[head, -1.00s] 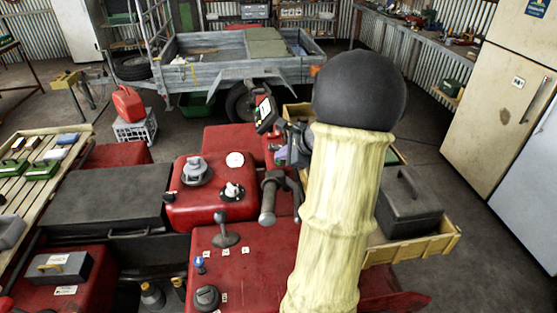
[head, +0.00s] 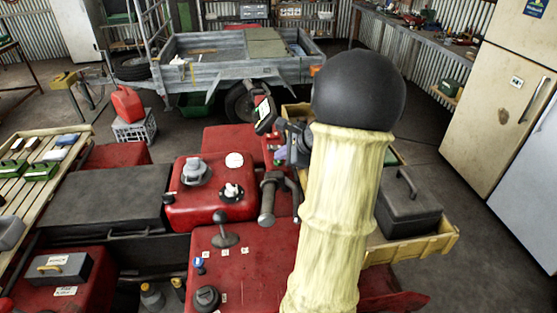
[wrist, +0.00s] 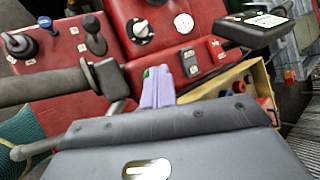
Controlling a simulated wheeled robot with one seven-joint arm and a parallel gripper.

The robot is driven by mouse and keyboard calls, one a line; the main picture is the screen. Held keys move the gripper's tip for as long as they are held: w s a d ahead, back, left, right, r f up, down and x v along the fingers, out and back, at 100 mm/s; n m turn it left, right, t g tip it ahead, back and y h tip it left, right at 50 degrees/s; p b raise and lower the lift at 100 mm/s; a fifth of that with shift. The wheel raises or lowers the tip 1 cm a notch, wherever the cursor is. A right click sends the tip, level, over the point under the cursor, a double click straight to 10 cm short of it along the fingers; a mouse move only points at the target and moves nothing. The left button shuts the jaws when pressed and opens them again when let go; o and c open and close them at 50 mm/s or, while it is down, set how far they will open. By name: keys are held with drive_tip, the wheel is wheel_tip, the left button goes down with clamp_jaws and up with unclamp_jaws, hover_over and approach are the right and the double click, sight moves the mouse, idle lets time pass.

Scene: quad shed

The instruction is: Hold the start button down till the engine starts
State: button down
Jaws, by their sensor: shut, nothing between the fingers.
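My gripper (wrist: 158,76) shows in the wrist view as two lavender fingers shut together, with nothing held. Their tips are over the red bodywork, just right of the black handlebar switch housing (wrist: 108,79). A small green spot (wrist: 148,72) shows at the left edge of the fingertips. It may be the start button, but it is too small and too covered to be sure, and I cannot tell whether the fingers touch it. In the head view my gripper (head: 303,156) is partly hidden behind the pale shaft. The red quad (head: 245,265) fills the middle there.
The handlebar grip (wrist: 45,88) lies left of the fingers. A display (wrist: 262,22) stands at upper right. A pale shaft (head: 335,220) with a black ball (head: 358,90) blocks much of the head view.

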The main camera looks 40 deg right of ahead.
sight(281, 163)
drive_tip(key=shift+r+p, duration=0.35)
drive_tip(key=shift+r, duration=0.35)
drive_tip(key=shift+r+p, duration=1.95)
drive_tip(key=shift+r, duration=0.6)
drive_tip(key=shift+a+f, duration=0.1)
